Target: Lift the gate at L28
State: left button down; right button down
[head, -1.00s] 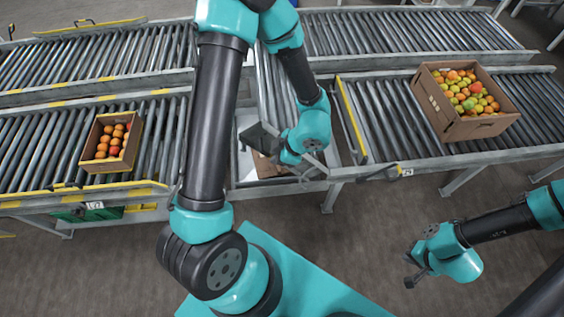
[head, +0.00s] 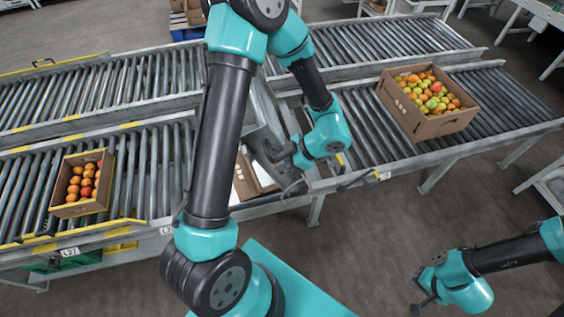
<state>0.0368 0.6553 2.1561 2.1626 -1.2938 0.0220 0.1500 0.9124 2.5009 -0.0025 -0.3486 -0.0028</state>
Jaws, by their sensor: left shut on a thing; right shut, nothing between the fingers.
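The gate (head: 264,112) is a grey section in the gap between the left and right roller lanes. It appears tilted up, with its underside or side edge showing, and my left arm hides much of it. My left gripper (head: 284,156) is shut at the gate's near end, by the right lane's corner; the exact grip point is hard to see. The plate that could read L28 (head: 167,230) is mostly covered by my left arm. My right gripper (head: 424,291) is shut and empty, low over the floor at the right, away from the conveyors.
A carton of mixed tomatoes (head: 427,125) sits on the right lane. A smaller carton of orange-red tomatoes (head: 80,209) sits on the left lane, above plate L27 (head: 70,252). Brown cardboard (head: 247,178) shows low in the gap. The floor in front is clear.

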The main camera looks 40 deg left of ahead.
pick_arm(q)
jog(key=c, duration=1.1)
grip_release()
jog(key=v, duration=1.7)
jog(key=shift+d+r, duration=0.1)
jog(key=shift+r, duration=0.05)
jog(key=shift+c, duration=0.5)
